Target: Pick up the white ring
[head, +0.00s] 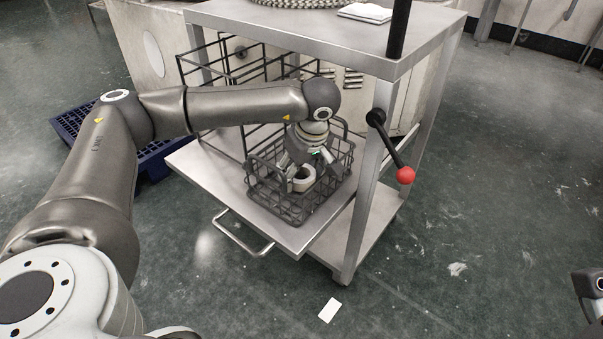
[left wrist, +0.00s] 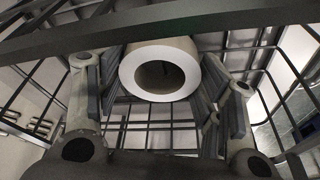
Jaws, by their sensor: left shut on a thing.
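The white ring (head: 303,187) is a short, thick-walled tube inside the dark wire basket (head: 288,212). My left gripper (head: 303,168) reaches down into the basket and is shut on the ring. In the left wrist view the ring (left wrist: 160,50) sits between the two dark finger pads, with its round opening facing the camera. I cannot tell whether the ring touches the basket floor.
The basket stands on a pulled-out metal shelf (head: 213,172) with a bar handle (head: 243,240). Taller wire racks (head: 215,65) stand behind it. The steel tabletop (head: 330,35) overhangs at the back, and a red-knobbed lever (head: 405,175) juts out at right. The floor at right is open.

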